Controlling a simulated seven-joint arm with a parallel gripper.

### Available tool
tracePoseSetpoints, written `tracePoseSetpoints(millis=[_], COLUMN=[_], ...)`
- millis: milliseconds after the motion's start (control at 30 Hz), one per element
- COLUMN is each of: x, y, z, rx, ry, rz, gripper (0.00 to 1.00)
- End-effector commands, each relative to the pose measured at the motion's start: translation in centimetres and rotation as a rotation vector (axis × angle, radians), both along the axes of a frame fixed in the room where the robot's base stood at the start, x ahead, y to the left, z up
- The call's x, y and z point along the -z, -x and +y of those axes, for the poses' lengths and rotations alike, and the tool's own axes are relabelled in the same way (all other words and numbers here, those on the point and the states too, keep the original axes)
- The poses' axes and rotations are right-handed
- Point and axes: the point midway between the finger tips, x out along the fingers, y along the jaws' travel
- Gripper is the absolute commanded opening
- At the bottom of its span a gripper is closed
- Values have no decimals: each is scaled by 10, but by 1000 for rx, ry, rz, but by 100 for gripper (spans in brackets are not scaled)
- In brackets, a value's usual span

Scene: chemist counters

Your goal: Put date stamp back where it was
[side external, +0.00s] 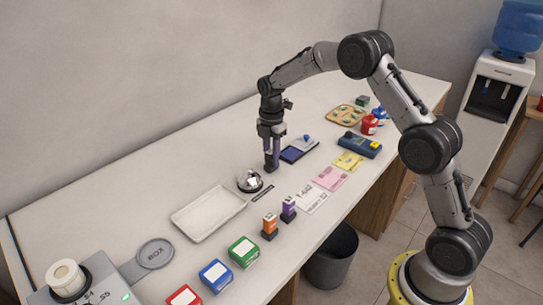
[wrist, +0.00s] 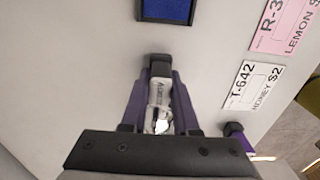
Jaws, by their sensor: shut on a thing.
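The date stamp (wrist: 159,88) is a small pale block with printed lettering and a dark end, seen between my fingers in the wrist view. My gripper (side external: 271,163) is shut on it, with purple fingers on both sides. In the side view the fingers hide most of the stamp, low over the counter or at its surface; I cannot tell if it touches. A blue ink pad (side external: 299,150) lies just right of my gripper and also shows at the top of the wrist view (wrist: 168,10).
A silver bell (side external: 250,181) stands just left of my gripper, by a dark strip (side external: 263,193). A white tray (side external: 208,213) lies further left. Orange (side external: 270,226) and purple (side external: 289,209) stamps stand in front. Paper labels (side external: 331,178) lie to the right.

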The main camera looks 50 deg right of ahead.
Motion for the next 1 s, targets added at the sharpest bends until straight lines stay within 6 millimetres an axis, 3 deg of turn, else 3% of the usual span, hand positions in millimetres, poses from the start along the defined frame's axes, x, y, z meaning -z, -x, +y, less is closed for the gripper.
tracePoseSetpoints(millis=[133, 167, 300, 667, 767, 1000], x=[3, 3, 3, -1, -10, -58], y=[0, 0, 0, 0, 0, -1], z=[0, 0, 0, 0, 0, 0], rx=[0, 0, 0, 0, 0, 0], ry=[0, 0, 0, 0, 0, 1], rz=[0, 1, 1, -1, -2, -7], gripper=[0, 32, 57, 58, 58, 58])
